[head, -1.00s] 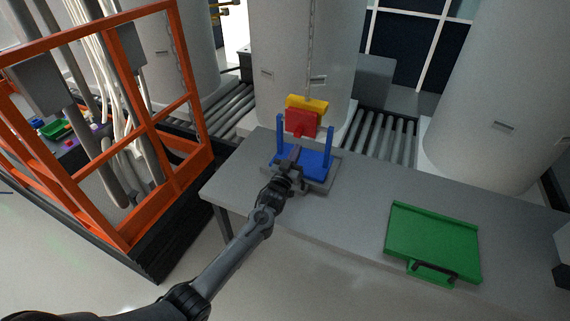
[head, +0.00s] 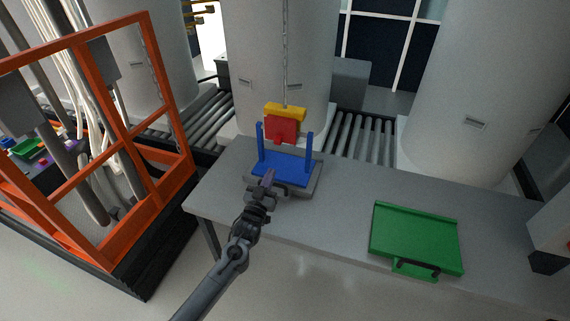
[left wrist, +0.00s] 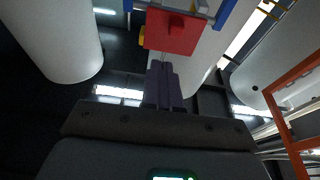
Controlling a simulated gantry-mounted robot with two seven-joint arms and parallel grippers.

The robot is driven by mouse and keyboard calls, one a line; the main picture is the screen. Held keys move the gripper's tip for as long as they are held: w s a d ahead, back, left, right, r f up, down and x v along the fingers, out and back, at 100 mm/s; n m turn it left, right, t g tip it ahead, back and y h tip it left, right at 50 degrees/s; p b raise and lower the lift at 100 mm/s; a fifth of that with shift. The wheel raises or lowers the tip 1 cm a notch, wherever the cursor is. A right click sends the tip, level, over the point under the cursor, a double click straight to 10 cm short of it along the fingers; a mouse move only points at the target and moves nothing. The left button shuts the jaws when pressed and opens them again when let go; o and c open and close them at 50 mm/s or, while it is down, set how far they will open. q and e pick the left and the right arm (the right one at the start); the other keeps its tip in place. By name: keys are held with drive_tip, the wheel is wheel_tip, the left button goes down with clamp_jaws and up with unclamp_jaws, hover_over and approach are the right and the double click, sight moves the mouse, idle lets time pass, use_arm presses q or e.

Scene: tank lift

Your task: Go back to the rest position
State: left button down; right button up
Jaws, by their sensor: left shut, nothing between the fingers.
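My left gripper (head: 268,177) is shut and empty, at the front edge of the blue fixture (head: 288,168) with two upright posts. Its closed dark fingers show in the left wrist view (left wrist: 161,78). The fixture stands on a grey base (head: 310,188) on the table. A red block (head: 282,129) with a yellow piece (head: 285,111) above it hangs on a chain behind the fixture. The red block also shows in the left wrist view (left wrist: 172,34), beyond the fingertips and apart from them. My right gripper is not in view.
The grey table (head: 340,215) also carries a green tray (head: 415,238) with a dark handle at right. A grey and dark object (head: 548,240) is at the right edge. An orange railing (head: 140,130) stands left. Large grey tanks (head: 275,50) and rollers are behind.

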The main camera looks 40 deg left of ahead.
use_arm(q)
drive_tip(key=s+d+f+g, duration=0.1)
drive_tip(key=s+f, duration=0.3)
drive_tip(key=f, duration=0.3)
drive_tip(key=s+d+f+m+g+h, duration=0.2)
drive_tip(key=s+d+f+g+h, duration=0.3)
drive_tip(key=s+d, duration=0.6)
drive_tip(key=s+d+r+m+g+h, duration=0.1)
drive_tip(key=s+d+m+g, duration=0.1)
drive_tip(key=s+d+g, duration=0.5)
drive_tip(key=s+d+r+m+g+h, duration=0.1)
drive_tip(key=s+d+m+g, duration=0.15)
drive_tip(key=s, duration=0.95)
wheel_tip(320, 180, up, 34)
drive_tip(key=p, duration=3.5)
drive_tip(key=shift+s+d+n+g, duration=0.3)
drive_tip(key=shift+d+n+g, duration=0.05)
drive_tip(key=shift+g, duration=0.1)
